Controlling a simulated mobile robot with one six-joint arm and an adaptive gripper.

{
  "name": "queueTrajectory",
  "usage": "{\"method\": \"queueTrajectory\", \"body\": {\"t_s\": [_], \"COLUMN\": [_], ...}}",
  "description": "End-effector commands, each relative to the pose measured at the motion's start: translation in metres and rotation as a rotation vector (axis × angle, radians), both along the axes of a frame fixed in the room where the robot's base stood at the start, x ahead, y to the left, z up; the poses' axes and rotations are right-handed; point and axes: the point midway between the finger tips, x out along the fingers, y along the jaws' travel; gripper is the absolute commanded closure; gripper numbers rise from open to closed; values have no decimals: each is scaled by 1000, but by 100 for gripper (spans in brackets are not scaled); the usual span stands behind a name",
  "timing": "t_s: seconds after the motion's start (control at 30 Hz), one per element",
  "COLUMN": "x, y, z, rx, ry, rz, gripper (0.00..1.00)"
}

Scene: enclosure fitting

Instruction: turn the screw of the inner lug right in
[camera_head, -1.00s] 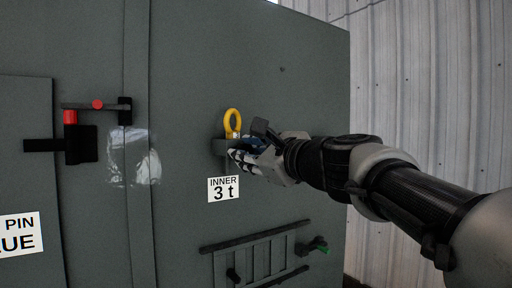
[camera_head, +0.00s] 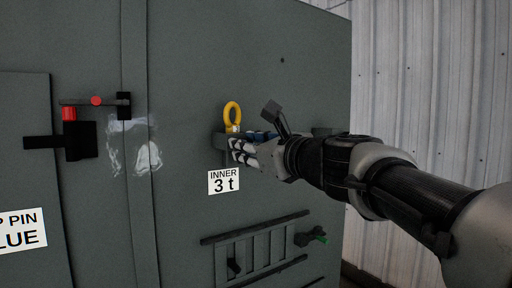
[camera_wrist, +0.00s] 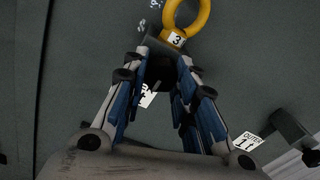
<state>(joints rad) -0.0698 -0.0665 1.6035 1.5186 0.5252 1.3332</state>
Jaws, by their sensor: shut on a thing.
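The inner lug (camera_head: 219,141) is a dark block on the grey panel, above the label "INNER 3 t" (camera_head: 223,182). A yellow ring (camera_head: 232,114) stands upright at it. The yellow ring also shows at the top of the wrist view (camera_wrist: 202,18), by a tag reading 3. My gripper (camera_head: 236,149) reaches in from the right, its fingers at the lug just below the ring. In the wrist view my gripper (camera_wrist: 164,62) has its fingertips closed in on a dark piece at the lug, which I take for the screw; the fingers mostly hide it.
Another dark lug (camera_wrist: 288,124) with an "OUTER" label (camera_wrist: 248,141) is at the right in the wrist view. A latch with red parts (camera_head: 78,130) is at the left. A corrugated wall (camera_head: 425,90) stands right.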

Motion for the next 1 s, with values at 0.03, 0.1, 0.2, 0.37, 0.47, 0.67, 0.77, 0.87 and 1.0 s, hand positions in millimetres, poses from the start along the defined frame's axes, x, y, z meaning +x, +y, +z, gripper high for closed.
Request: {"method": "queueTrajectory", "body": {"t_s": [0.03,0.1,0.2,0.37,0.47,0.67,0.77,0.87,1.0], "x": [1,1,1,1,1,0,0,-3,-19], "y": [0,0,0,0,0,0,0,-3,-14], "z": [-7,-7,-7,-5,-4,-3,-3,-2,-1], "rx": [-4,-5,-6,-4,-4,-3,-2,-2,-1], "ry": [10,11,10,8,6,4,3,2,2], "rz": [1,1,1,0,0,0,0,-1,-3], "gripper": [98,98,72,61,55,53,53,53,53]}}
